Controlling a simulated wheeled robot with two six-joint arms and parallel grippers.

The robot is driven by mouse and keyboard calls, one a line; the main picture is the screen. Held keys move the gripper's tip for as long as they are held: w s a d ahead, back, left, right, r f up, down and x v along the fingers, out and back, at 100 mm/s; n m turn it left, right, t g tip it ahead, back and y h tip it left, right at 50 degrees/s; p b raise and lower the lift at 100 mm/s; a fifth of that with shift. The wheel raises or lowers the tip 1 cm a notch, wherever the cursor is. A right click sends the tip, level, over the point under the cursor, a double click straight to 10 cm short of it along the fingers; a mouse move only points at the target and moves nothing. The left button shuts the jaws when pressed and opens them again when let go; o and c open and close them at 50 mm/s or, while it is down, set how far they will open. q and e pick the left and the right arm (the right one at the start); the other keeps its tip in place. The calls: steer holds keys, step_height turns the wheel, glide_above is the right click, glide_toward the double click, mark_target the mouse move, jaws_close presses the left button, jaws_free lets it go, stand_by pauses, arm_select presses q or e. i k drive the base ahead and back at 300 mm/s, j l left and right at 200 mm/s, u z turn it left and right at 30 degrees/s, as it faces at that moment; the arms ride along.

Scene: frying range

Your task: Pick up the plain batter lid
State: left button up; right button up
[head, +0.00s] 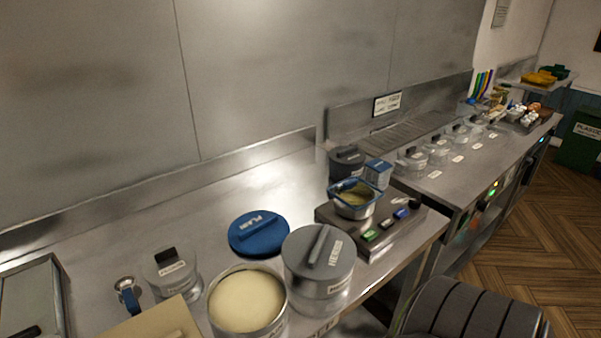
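The plain batter lid is a round blue lid (258,240) labelled PLAIN, with a raised bar handle across its top. It lies on the steel counter (215,215), behind an open pot (283,325) of pale cream batter. A grey-lidded pot (318,268), its lettering only partly readable, stands just right of the lid and the open pot. The near right edge of the blue lid appears very close to the grey-lidded pot; I cannot tell if they touch. Neither of my grippers is in view.
A clear container (170,272) with a dark-handled lid stands left of the open pot, beside a small blue-handled tool (128,292). A scale-like unit (375,235) bearing a blue-rimmed tub (356,200) stands to the right. The counter behind the blue lid is clear.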

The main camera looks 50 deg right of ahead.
mark_target(257, 233)
steer(key=z, duration=1.3)
